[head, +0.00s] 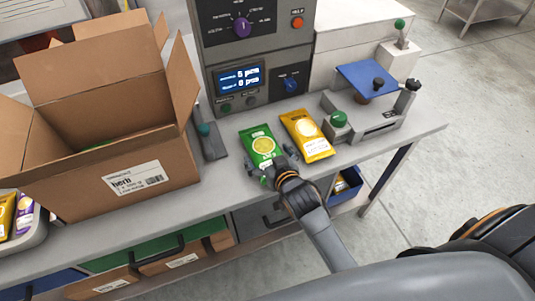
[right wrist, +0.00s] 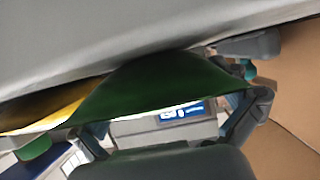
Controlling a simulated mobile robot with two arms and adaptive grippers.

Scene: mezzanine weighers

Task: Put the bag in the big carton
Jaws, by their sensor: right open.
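The big carton (head: 75,193) stands open on the left of the bench, flaps up, with a white "herb" label on its front. A green bag (head: 260,142) with a lemon picture lies on the bench right of the carton. A yellow bag (head: 307,136) lies just right of it. My right gripper (head: 269,161) is open at the near end of the green bag, one finger on each side. In the right wrist view the green bag (right wrist: 150,88) spans the space between the fingers, and the carton (right wrist: 296,75) shows at right. My left gripper is out of view.
A grey weigher with a lit display (head: 240,78) stands behind the bags. A device with a green button (head: 338,118) and a blue plate (head: 372,77) is at right. A tray (head: 30,238) with bags is at far left. Drawers lie under the bench.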

